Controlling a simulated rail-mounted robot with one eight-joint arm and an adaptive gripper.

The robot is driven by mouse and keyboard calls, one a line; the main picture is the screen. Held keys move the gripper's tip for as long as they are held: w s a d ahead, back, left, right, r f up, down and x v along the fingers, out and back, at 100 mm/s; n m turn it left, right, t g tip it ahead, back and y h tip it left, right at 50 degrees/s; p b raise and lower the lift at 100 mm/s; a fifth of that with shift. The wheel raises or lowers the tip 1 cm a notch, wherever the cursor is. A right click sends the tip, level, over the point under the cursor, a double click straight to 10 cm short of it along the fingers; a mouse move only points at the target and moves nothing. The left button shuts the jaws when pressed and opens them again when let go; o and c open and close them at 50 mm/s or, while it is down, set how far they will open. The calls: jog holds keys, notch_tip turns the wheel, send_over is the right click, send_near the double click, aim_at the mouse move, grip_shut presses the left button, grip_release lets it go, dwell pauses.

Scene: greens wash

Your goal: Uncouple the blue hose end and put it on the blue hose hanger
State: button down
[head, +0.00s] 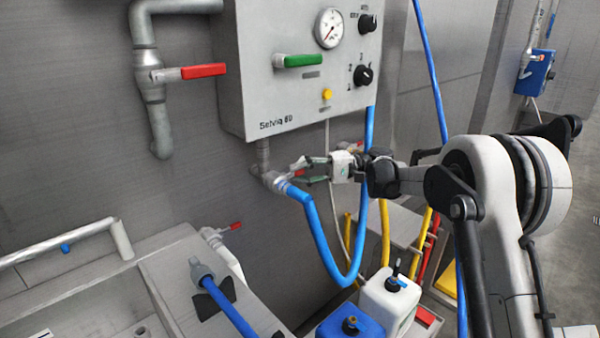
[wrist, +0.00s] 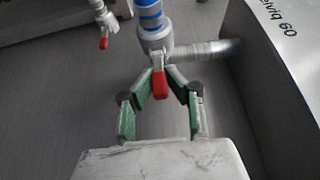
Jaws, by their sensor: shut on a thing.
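A blue hose (head: 318,225) ends in a silver coupling (head: 275,182) on the pipe under the grey control box. In the wrist view the coupling (wrist: 154,38) sits against a short metal pipe, with the blue-banded hose end (wrist: 150,12) above it. A red lever (wrist: 160,84) projects from the coupling towards my gripper. My gripper (wrist: 161,80) has green-padded fingers closed around this red lever. In the head view my gripper (head: 297,172) reaches in from the right at the coupling. I cannot clearly make out the blue hose hanger.
The grey control box (head: 290,85) hangs just above my gripper. A white canister (head: 388,300) and a blue canister (head: 350,322) stand below. Another blue hose (head: 228,308) lies by the sink (head: 165,290). Another red-levered valve (wrist: 103,25) shows at upper left in the wrist view.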

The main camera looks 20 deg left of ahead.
jog(key=shift+w+a+n+g+h, duration=0.1)
jog(key=shift+a+n+g+h, duration=0.1)
jog(key=shift+n+g+h, duration=0.5)
jog(key=c, duration=1.7)
grip_release()
jog(key=shift+a, duration=0.1)
jog(key=shift+y, duration=0.3)
